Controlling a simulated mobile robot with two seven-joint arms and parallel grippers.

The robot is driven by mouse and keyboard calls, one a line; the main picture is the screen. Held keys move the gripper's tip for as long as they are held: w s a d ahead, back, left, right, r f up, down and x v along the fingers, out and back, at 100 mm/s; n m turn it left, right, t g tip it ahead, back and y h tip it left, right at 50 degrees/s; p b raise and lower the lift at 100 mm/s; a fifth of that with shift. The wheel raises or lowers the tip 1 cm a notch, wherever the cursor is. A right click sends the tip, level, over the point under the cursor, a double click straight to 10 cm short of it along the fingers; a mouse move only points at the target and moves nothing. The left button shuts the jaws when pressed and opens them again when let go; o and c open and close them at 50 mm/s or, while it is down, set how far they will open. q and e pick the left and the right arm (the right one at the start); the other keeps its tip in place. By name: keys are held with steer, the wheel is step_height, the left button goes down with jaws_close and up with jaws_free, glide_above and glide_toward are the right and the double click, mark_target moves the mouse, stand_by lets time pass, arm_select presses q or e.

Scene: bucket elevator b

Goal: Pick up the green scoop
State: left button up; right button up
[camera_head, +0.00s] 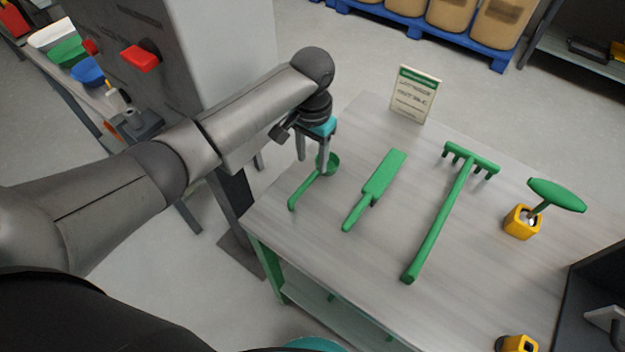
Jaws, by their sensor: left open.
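The green scoop (305,188) lies near the left edge of the table, its round bowl at the back and its handle pointing toward the front left. My left gripper (310,169) points down over the scoop near its bowl end. Its two fingers are apart, and part of the bowl is hidden behind one finger. I cannot tell whether the fingers touch the scoop. My right gripper is not in view.
Right of the scoop lie a green spatula-like tool (375,188) and a green rake (440,222). A green-handled tool (556,195) stands in a yellow holder (521,222). A sign (414,95) stands at the back.

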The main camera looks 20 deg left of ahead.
mark_target(312, 175)
arm_select(q)
step_height(312, 175, down, 7)
steer(key=shift+r+b, duration=0.2)
steer(key=shift+b, duration=0.45)
jaws_close()
stand_by(1.1)
